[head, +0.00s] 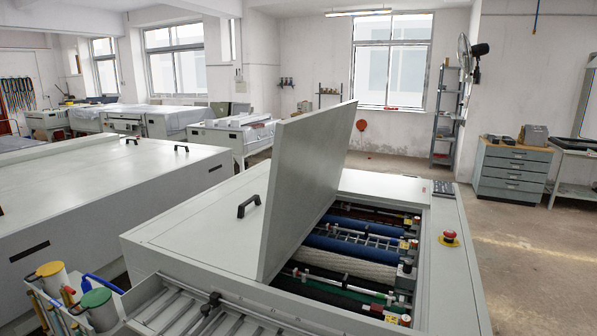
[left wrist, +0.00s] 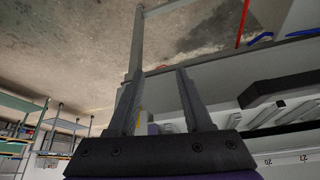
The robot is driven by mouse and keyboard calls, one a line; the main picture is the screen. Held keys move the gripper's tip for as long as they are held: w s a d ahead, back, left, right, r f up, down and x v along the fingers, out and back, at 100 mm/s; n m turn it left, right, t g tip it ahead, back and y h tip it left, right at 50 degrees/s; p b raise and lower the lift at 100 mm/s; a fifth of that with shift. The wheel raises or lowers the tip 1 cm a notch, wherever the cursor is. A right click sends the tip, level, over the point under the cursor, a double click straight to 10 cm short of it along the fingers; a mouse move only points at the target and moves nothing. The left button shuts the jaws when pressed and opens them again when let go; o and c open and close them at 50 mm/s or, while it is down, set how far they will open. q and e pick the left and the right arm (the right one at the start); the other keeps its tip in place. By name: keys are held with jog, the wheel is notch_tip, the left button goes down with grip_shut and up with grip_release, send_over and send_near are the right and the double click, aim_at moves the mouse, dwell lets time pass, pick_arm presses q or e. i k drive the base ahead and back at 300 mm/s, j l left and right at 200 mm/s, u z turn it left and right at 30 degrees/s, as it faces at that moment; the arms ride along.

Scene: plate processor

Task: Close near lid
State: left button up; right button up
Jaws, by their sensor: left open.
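The near lid (head: 310,180) is a large pale grey panel on the plate processor (head: 190,240) in the head view. It stands raised and tilted along the left side of an open bay, with its upper end leaning to the right. Blue, white and dark rollers (head: 345,265) show in the bay. The lid's far face is hidden. My left gripper (left wrist: 158,75) shows in the left wrist view with its fingers apart and nothing between them. It is not in the head view, and the lid cannot be made out in the wrist view. My right gripper is in neither view.
A red stop button (head: 449,238) and a keypad (head: 443,188) sit on the processor's right side. A black handle (head: 248,206) is on the flat cover left of the lid. A railed tray (head: 185,310) and containers (head: 97,308) stand in front. Floor at right is clear.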

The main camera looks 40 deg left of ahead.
aim_at(308, 152)
jog(key=k+j, duration=0.1)
jog(key=j, duration=0.45)
jog(key=k+j, duration=0.1)
jog(key=j, duration=0.45)
jog(key=k+j, duration=0.1)
jog(key=j, duration=0.45)
jog(key=k+j, duration=0.1)
jog(key=j, duration=0.45)
